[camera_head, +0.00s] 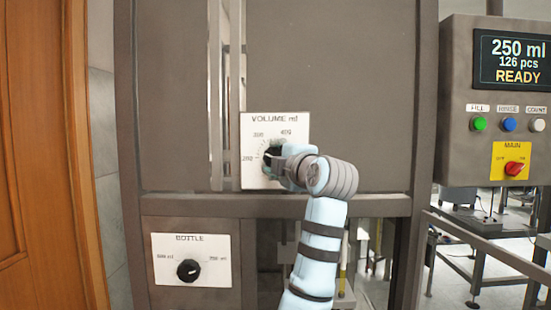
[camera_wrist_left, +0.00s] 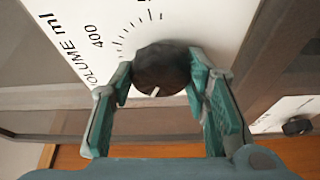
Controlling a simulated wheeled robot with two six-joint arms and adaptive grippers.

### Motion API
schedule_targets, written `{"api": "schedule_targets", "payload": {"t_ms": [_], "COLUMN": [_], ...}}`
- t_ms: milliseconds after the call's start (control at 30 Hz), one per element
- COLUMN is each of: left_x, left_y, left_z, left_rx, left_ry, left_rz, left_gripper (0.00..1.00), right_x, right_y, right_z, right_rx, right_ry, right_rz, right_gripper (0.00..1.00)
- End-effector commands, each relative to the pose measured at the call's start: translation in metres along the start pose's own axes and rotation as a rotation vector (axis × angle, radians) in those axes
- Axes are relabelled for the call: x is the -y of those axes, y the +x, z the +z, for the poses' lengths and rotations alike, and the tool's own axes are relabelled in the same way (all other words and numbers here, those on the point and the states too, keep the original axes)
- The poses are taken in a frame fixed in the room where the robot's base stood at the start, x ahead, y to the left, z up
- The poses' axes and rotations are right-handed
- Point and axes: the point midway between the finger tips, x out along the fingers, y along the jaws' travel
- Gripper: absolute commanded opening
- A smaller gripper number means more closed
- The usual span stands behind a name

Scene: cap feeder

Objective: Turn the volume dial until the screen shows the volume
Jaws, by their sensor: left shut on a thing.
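The black volume dial (camera_wrist_left: 161,68) sits on a white plate (camera_head: 249,176) marked "VOLUME ml", with 200, 300 and 400 readable in the head view. My left gripper (camera_wrist_left: 163,84) has its two teal fingers on either side of the dial and is shut on it. The dial's white pointer line shows in the left wrist view. In the head view my gripper and wrist hide most of the dial (camera_head: 270,155) and the plate's right part. The screen (camera_head: 514,61) at the upper right reads "250 ml", "126 pcs" and "READY". My right gripper is in neither view.
Below is a white bottle plate (camera_head: 192,240) with a black bottle dial (camera_head: 188,270). Under the screen are green, blue and white buttons and a red main switch (camera_head: 515,169) on yellow. A wooden door (camera_head: 40,160) stands at the left.

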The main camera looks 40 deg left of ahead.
Motion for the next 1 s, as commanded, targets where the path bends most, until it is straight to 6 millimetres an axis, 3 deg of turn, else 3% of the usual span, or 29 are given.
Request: {"api": "schedule_targets", "payload": {"t_ms": [100,133,233,533,633,1000], "left_x": [0.002,0.002,0.002,0.001,0.001,0.002], "left_y": [0.0,0.0,0.0,-0.001,-0.01,-0.103], "left_z": [0.0,0.001,0.001,0.001,0.002,0.0], "left_rx": [0.0,0.0,0.0,0.001,0.003,0.005], "left_ry": [0.002,0.002,0.002,0.001,0.001,-0.001], "left_rz": [-0.004,-0.004,-0.003,-0.001,0.0,-0.003], "left_gripper": [0.14,0.47,0.62,0.62,0.62,0.62], "right_x": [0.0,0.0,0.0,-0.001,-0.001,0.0], "right_y": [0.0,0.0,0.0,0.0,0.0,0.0], "right_z": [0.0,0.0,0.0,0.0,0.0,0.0], "right_rx": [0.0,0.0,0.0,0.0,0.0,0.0], "right_ry": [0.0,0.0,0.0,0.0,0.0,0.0], "right_rz": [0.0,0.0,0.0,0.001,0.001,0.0], "right_gripper": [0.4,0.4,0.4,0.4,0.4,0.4]}}
